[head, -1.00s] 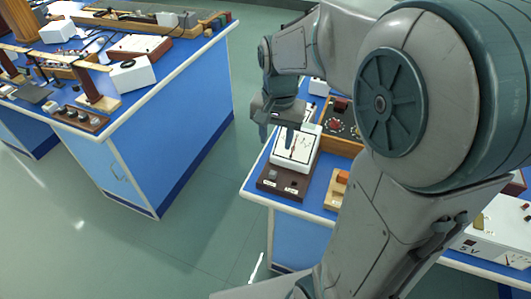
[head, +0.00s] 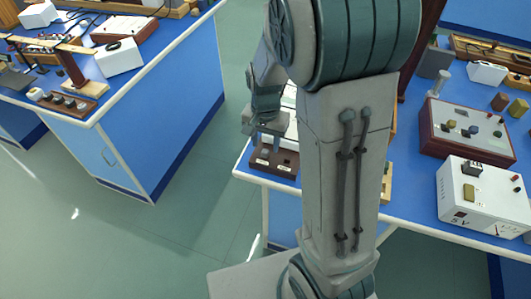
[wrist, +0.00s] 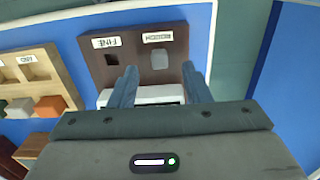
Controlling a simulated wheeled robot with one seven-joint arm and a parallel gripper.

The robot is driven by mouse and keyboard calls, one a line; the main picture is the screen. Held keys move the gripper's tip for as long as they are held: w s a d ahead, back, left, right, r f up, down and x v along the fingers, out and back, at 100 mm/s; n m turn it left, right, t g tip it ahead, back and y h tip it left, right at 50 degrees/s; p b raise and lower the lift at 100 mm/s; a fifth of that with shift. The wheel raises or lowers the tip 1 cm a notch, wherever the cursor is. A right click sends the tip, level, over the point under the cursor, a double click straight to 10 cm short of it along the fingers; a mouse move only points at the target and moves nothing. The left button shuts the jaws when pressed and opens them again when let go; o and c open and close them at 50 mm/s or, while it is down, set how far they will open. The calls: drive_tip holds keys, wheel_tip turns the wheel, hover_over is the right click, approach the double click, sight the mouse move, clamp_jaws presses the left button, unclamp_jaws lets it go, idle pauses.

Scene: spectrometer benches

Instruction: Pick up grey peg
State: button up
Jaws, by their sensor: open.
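The grey peg (wrist: 158,59) shows in the wrist view on a dark brown board (wrist: 181,45), beside a label that seems to read ROUGH. My gripper (wrist: 160,84) is open and empty, its two fingers spread, with the peg ahead of the gap between the tips. I cannot tell its height above the board. In the head view my gripper (head: 264,132) is over the far side of the board (head: 286,170) at the bench's left end.
A wooden tray (wrist: 34,66) with grey, greenish and orange blocks lies left of the board in the wrist view. A white power supply (head: 478,203) and a brown-sided box (head: 468,135) stand on the bench at right. Open floor separates another blue bench (head: 150,125).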

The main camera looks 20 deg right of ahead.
drive_tip(key=shift+f, duration=1.35)
clamp_jaws()
drive_tip(key=shift+r, duration=0.15)
drive_tip(key=r, duration=0.4)
drive_tip(key=shift+d+r, duration=0.15)
drive_tip(key=shift+d, duration=0.1)
drive_tip(key=s+d+r+p, duration=0.2)
drive_tip(key=s+d+r, duration=0.3)
drive_tip(key=d+r, duration=0.4)
drive_tip(key=shift+s+d+r, duration=0.25)
drive_tip(key=shift+d, duration=0.15)
